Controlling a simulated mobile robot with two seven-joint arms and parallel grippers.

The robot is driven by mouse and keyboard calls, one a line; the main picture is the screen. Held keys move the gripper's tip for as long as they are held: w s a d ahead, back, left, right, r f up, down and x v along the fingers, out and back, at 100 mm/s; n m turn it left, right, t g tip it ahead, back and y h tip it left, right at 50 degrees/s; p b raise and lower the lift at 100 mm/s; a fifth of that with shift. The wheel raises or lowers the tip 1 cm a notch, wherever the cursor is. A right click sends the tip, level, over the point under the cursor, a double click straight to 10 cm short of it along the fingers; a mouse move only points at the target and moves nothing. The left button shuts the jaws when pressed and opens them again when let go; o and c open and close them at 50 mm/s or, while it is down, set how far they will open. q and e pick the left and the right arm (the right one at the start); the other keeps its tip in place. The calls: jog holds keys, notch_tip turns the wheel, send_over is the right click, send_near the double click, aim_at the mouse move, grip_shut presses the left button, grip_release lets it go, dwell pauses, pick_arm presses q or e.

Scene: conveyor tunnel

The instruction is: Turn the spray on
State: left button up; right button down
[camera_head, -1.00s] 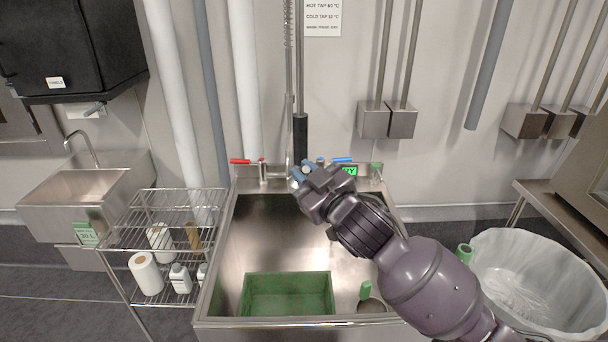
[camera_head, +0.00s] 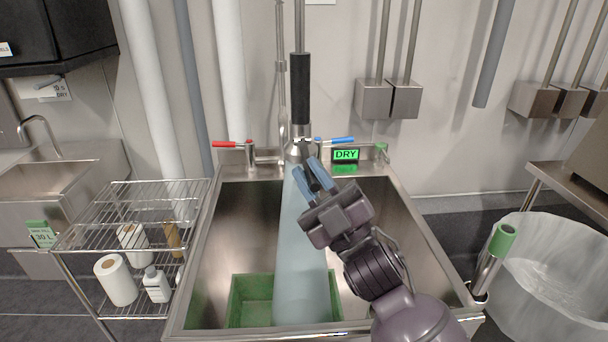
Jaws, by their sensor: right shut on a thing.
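The spray head hangs below a black hose grip (camera_head: 300,88) above the metal sink (camera_head: 235,215). A pale blue column of water (camera_head: 303,235) comes down from the spray head into the sink and the green tray (camera_head: 252,292). My right gripper (camera_head: 311,178), with blue fingertips, is at the spray head and shut on its lever, whose exact outline is partly hidden by the fingers. A red tap handle (camera_head: 224,144) and a blue tap handle (camera_head: 342,140) flank the spray. My left gripper is not in view.
A wire rack (camera_head: 130,215) with bottles and paper rolls is on the left. A lined bin (camera_head: 555,270) is on the right, with a green-capped cylinder (camera_head: 502,240) beside it.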

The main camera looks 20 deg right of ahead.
jog(key=shift+w+f+n+y+b, duration=0.15)
jog(key=shift+f+n+y+b, duration=0.55)
jog(key=shift+n+y, duration=0.35)
jog(key=shift+f+y, duration=0.1)
jog(key=shift+y, duration=0.15)
jog(key=shift+n+g, duration=0.3)
jog(key=shift+n, duration=0.05)
jog(key=c, duration=1.1)
grip_release()
jog(key=shift+r, duration=0.2)
jog(key=shift+f, duration=0.1)
